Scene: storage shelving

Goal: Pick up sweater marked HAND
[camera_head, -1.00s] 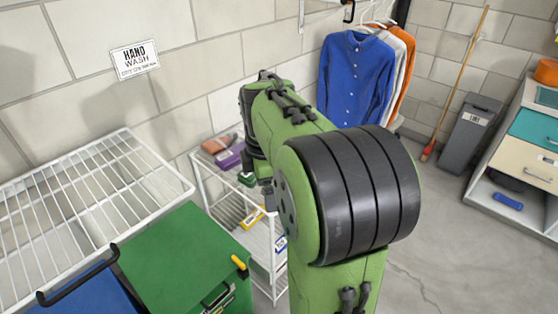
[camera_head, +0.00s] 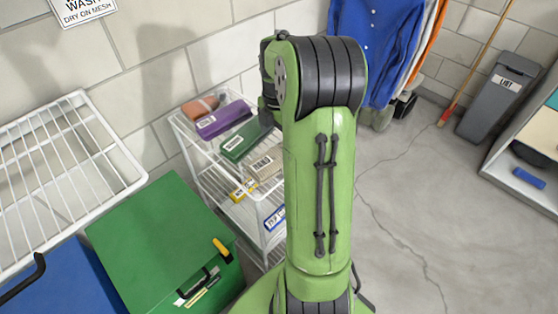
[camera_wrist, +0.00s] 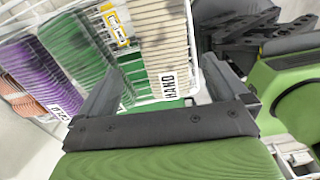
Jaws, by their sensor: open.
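The beige ribbed sweater (camera_wrist: 158,35) carries a white label reading HAND (camera_wrist: 169,86) in the wrist view. In the head view a small beige folded piece (camera_head: 266,164) lies on the white wire rack beside my arm. My gripper (camera_wrist: 163,78) is open in the wrist view, with one finger on either side of the HAND label. The fingers hold nothing that I can see. Whether they touch the sweater I cannot tell. In the head view my gripper is hidden behind my arm.
Purple (camera_head: 224,118), green (camera_head: 246,140) and orange (camera_head: 200,107) folded pieces sit close by on the wire rack (camera_head: 187,135). A green bin (camera_head: 150,235) stands in front of it, left of my arm. A blue shirt (camera_head: 375,45) hangs behind.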

